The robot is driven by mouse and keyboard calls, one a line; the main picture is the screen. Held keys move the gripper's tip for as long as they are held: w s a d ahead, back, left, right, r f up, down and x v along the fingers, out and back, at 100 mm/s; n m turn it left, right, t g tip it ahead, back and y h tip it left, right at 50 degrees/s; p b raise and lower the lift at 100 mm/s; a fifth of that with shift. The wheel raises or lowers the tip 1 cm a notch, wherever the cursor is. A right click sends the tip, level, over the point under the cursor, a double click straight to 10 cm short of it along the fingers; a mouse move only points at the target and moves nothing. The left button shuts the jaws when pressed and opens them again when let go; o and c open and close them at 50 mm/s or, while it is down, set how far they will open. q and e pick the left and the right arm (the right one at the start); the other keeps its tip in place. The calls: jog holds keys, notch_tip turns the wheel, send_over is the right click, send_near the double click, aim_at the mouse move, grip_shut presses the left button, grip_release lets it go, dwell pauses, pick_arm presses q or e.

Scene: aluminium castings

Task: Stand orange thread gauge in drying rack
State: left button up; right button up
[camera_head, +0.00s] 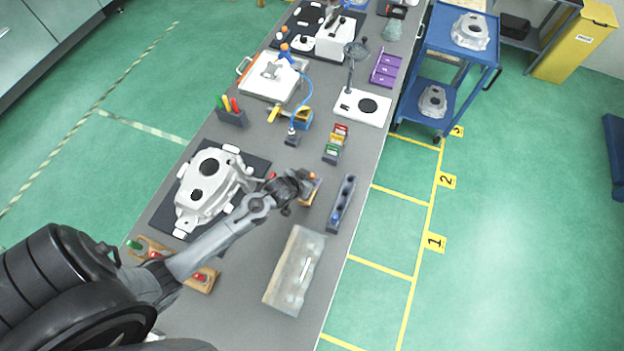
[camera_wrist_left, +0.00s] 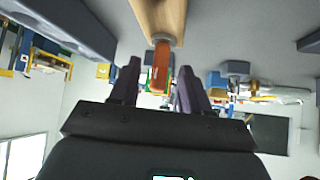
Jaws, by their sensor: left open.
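The orange thread gauge (camera_wrist_left: 161,68) shows in the left wrist view as an orange handle with a metal collar at a wooden block (camera_wrist_left: 160,18). In the head view its orange end (camera_head: 312,176) shows just past my left gripper (camera_head: 298,187). My left gripper also shows in the left wrist view (camera_wrist_left: 158,82); it is open, one dark finger on each side of the orange handle. I cannot tell whether the fingers touch it. A narrow grey-blue rack with a row of round openings (camera_head: 342,203), which looks like the drying rack, stands right of the gripper. My right gripper is out of view.
A large casting (camera_head: 209,184) lies on a dark mat left of the gripper. A clear-lidded tray (camera_head: 296,270) lies nearer, by the bench's right edge. A card holder (camera_head: 335,144) and a white plate stand (camera_head: 362,106) stand farther back. Wooden holders (camera_head: 205,279) lie near my arm.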

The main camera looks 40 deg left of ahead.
pick_arm(q)
jog(key=shift+x, duration=1)
jog(key=shift+c, duration=0.3)
grip_shut()
